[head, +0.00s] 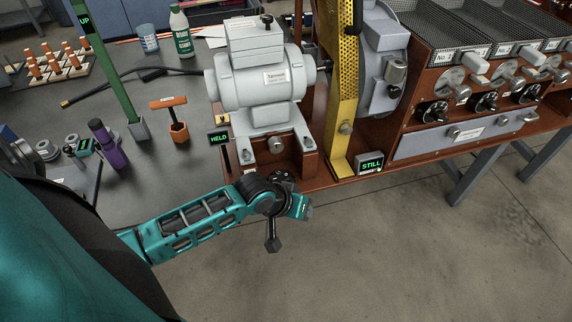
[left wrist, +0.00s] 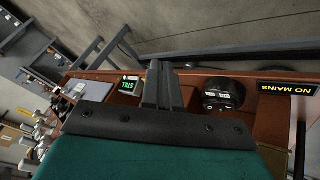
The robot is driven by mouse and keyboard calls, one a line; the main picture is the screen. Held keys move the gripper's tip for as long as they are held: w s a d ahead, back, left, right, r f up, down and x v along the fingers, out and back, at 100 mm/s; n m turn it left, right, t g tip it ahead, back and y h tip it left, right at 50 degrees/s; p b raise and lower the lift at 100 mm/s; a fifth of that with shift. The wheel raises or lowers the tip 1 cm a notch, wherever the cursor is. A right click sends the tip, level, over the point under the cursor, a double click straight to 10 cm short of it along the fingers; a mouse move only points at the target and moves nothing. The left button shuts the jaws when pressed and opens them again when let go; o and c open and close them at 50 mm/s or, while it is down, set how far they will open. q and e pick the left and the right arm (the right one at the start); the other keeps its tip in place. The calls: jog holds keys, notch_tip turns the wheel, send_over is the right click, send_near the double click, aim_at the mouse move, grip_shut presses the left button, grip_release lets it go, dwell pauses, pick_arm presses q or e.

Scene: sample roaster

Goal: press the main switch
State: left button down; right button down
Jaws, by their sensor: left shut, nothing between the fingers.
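The black main switch (left wrist: 222,95), with small white labels, sits near the edge of the red-brown machine base in the left wrist view. The NO MAINS sign (left wrist: 288,88) is to its right. My left gripper (head: 303,208) is at the front edge of the base in the head view. Its fingers (left wrist: 160,72) are shut and empty in the left wrist view, to the left of the switch and apart from it in the picture. My right gripper is not in view.
The STILL display (head: 370,163) stands on the base edge, right of my gripper. The grey motor (head: 262,85) and HELD display (head: 218,138) are behind. An orange-handled tool (head: 175,118) stands on the dark bench to the left. Open floor lies in front.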

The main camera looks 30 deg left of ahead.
pick_arm(q)
jog(key=s+d+r+m+t+y, duration=0.1)
jog(key=s+m+t, duration=0.3)
jog(key=s, duration=0.5)
jog(key=shift+s+d+m, duration=0.35)
jog(key=shift+d+m, duration=0.05)
jog(key=shift+d, duration=0.05)
